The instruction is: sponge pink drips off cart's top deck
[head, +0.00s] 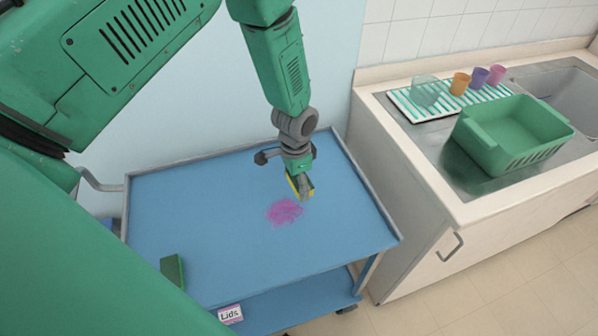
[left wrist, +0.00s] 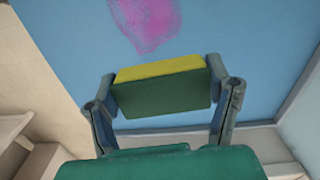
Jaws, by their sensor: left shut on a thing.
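The cart's blue top deck (head: 190,215) has one pink patch of drips (head: 284,212) right of its middle. The patch also shows at the top of the left wrist view (left wrist: 147,22). My left gripper (head: 301,188) is over the deck, just behind and right of the patch. It is shut on a sponge with a yellow layer and a dark green layer (left wrist: 162,97), gripped by its two ends. Whether the sponge touches the deck is unclear. My right gripper is not in view.
A dark green block (head: 172,270) is at the deck's front left. A label reading "Lids" (head: 230,314) is below the front edge. At right, a sink counter (head: 440,175) holds a green basin (head: 510,130) and several cups on a striped mat (head: 405,104).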

